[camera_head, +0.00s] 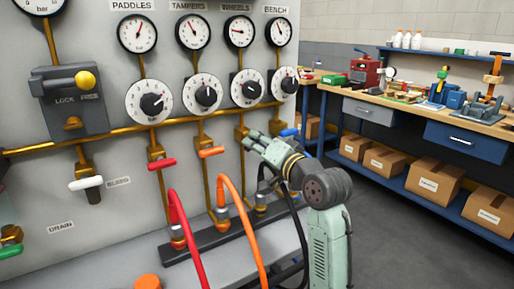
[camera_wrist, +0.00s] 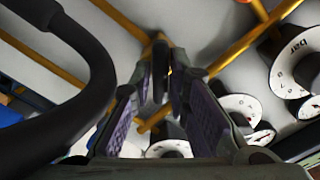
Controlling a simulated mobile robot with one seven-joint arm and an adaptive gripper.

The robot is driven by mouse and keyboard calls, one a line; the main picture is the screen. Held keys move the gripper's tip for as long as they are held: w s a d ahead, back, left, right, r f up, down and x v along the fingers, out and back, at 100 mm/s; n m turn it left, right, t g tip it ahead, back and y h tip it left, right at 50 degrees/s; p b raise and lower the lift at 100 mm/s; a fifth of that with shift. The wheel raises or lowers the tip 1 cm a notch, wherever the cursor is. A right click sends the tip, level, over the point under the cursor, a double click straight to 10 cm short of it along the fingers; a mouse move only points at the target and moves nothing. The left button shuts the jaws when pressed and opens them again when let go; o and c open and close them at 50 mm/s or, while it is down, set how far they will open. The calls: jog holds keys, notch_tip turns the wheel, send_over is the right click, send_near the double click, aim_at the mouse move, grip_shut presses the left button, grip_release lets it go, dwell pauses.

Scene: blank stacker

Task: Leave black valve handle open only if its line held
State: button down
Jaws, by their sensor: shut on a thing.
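My gripper (camera_head: 253,142) is at the pipe below the WHEELS gauge (camera_head: 239,32), in front of the panel. In the wrist view my gripper (camera_wrist: 161,62) has its two padded fingers closed around a dark piece, the black valve handle (camera_wrist: 161,78), on a brass pipe. In the head view the fingers hide this handle, so its angle is hard to tell. The WHEELS gauge needle points left. The regulator dial (camera_head: 247,88) below it has a black knob.
Red (camera_head: 161,164), orange (camera_head: 212,152) and blue (camera_head: 289,132) handles sit on neighbouring lines. Red (camera_head: 188,240) and orange (camera_head: 238,225) hoses rise in front of the panel. A LOCK FREE box (camera_head: 70,105) is at left. A workbench (camera_head: 430,105) stands at right; the floor before it is clear.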

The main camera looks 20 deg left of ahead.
jog(key=shift+n+b, duration=2.2)
jog(key=shift+n, duration=2.7)
jog(key=c, duration=1.6)
grip_release()
jog(key=shift+c, duration=0.2)
jog(key=shift+s, duration=0.1)
jog(key=v, duration=1.2)
